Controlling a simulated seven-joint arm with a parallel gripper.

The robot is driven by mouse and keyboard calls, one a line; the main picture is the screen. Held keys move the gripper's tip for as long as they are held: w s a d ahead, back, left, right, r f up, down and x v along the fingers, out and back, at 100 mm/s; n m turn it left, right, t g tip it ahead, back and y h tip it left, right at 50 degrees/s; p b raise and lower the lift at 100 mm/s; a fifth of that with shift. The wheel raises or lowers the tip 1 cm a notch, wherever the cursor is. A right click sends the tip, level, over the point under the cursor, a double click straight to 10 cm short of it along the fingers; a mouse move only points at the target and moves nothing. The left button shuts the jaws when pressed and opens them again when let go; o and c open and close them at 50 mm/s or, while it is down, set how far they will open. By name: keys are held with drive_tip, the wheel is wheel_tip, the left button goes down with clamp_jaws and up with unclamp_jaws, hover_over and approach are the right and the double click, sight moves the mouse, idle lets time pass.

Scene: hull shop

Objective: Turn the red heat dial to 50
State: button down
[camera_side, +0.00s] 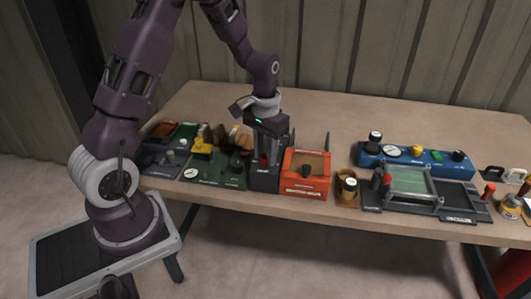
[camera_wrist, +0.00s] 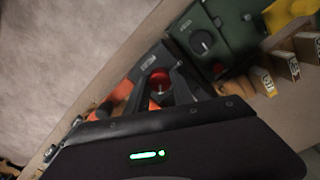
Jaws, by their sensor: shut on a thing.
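The red heat dial (camera_wrist: 159,81) sits on a small dark box (camera_side: 264,181), between a green box and an orange box. In the side view only a bit of red shows between the fingers. My gripper (camera_side: 266,160) points down over the dark box, its fingers around the dial. In the wrist view my gripper (camera_wrist: 160,88) has one finger on each side of the dial and is shut on it. The fingers and the small size hide the scale, so I cannot read the setting.
The green box (camera_side: 221,172) with knobs stands close on the left, the orange box (camera_side: 305,172) close on the right. A brown block with a black-and-white knob (camera_side: 347,188), a blue panel (camera_side: 415,162) and a grey-framed tray (camera_side: 410,204) lie further right. The table's back is clear.

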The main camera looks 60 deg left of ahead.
drive_tip(key=c, duration=1.1)
unclamp_jaws()
wheel_tip(320, 180, up, 7)
drive_tip(key=shift+r, duration=0.1)
drive_tip(key=s+d+r+m+t, duration=0.1)
drive_tip(key=s+d+r, duration=0.2)
drive_tip(key=r, duration=0.2)
drive_tip(key=s+d+r+t, duration=0.1)
drive_tip(key=s+d+r, duration=0.2)
drive_tip(key=s+r, duration=0.15)
drive_tip(key=s+d+r+m+t, duration=0.1)
drive_tip(key=s+d+r, duration=0.1)
drive_tip(key=s, duration=0.4)
drive_tip(key=s+d+r+m+t, duration=0.1)
drive_tip(key=s+d+t, duration=0.1)
drive_tip(key=s+d, duration=0.2)
drive_tip(key=s, duration=0.3)
drive_tip(key=shift+s+d+r+t, duration=0.2)
drive_tip(key=shift+r+t, duration=0.1)
drive_tip(key=shift+r, duration=0.1)
